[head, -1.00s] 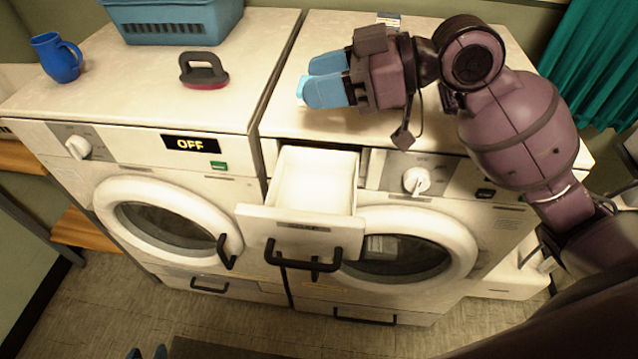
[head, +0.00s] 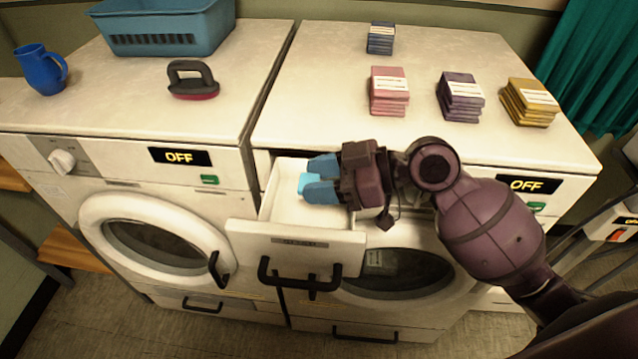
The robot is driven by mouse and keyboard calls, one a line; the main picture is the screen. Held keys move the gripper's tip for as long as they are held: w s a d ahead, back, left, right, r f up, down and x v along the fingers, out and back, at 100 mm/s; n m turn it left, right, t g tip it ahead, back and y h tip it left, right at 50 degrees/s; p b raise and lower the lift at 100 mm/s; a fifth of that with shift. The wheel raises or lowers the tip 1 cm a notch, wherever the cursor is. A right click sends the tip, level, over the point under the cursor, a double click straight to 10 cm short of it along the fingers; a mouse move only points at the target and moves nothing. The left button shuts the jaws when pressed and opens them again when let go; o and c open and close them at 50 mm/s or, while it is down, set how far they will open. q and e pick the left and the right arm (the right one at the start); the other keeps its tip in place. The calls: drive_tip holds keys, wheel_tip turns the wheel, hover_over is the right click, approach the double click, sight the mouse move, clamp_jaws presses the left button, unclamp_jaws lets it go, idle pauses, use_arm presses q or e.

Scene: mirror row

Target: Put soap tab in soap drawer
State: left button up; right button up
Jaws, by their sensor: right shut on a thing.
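The soap drawer (head: 290,247) is pulled out at the front of the right-hand washer, its white inside partly in view. My right gripper (head: 308,180) is above the drawer opening, its blue fingers pointing left. It is shut on a small light-blue soap tab (head: 307,182), of which only a little shows between the fingertips. I cannot tell how high the tab is above the drawer floor. My left gripper is not in view.
Stacks of pink (head: 389,92), purple (head: 460,97), yellow (head: 529,101) and dark blue (head: 380,38) packets stand on the right-hand washer. The left-hand washer holds a blue basket (head: 160,28), a blue mug (head: 38,70) and a dark-handled tool (head: 192,80).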

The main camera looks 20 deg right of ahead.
drive_tip(key=shift+f, duration=0.65)
drive_tip(key=shift+f+b, duration=0.35)
drive_tip(key=shift+f, duration=0.1)
drive_tip(key=shift+f, duration=0.15)
drive_tip(key=o, duration=0.9)
